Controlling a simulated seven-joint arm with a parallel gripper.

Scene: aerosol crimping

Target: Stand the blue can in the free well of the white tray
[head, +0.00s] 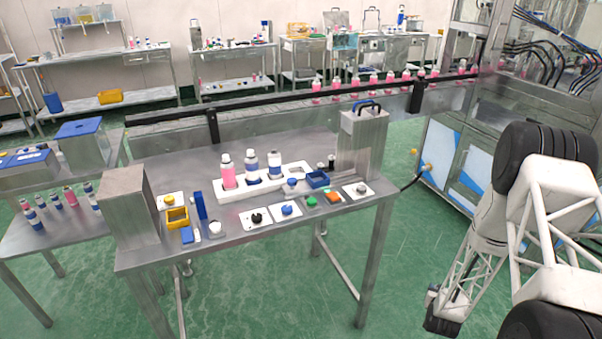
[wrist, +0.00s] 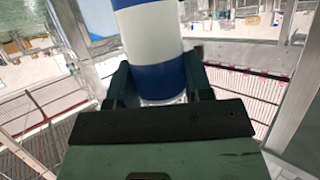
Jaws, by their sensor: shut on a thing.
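The blue can (wrist: 150,45), white with blue bands, is held between the two fingers of my gripper (wrist: 157,88) in the wrist view. My gripper is shut on its lower part, and the can's top is cut off by the frame. In the head view my gripper (head: 443,318) hangs low at the right, off the table; the can there is small and hard to make out. The white tray (head: 232,193) lies on the steel table. A pink can (head: 227,172) and two blue-and-white cans (head: 251,166) (head: 274,166) stand in it. Its right end looks empty.
A steel box (head: 362,140) stands right of the tray and another (head: 128,205) at the table's left end. Button plates (head: 288,209), a yellow bin (head: 176,218) and a blue upright part (head: 201,206) line the front. A conveyor (head: 300,98) with pink bottles runs behind.

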